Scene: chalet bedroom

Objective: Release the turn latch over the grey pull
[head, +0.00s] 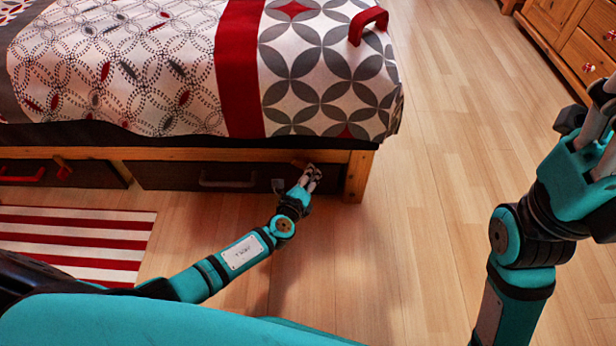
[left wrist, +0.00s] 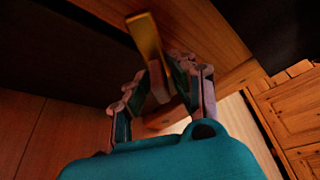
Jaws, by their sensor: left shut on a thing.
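The dark under-bed drawer (head: 165,176) with the grey pull (head: 228,181) sits in the wooden bed frame. Its wooden turn latch (head: 299,164) is on the frame near the drawer's upper right, partly hidden by my left gripper (head: 313,174). In the left wrist view the latch (left wrist: 147,40) is tilted, with its lower part between the fingertips of my left gripper (left wrist: 160,84), which is shut on it. My right gripper (head: 604,125) is raised at the right edge of the head view, partly cut off, far from the drawer.
A second drawer with a red pull (head: 22,175) and its own wooden latch (head: 62,168) is at the left. A striped rug (head: 75,240) lies before it. A red handle-like object (head: 368,24) is on the bed. A wooden dresser (head: 565,35) stands back right; the floor between is clear.

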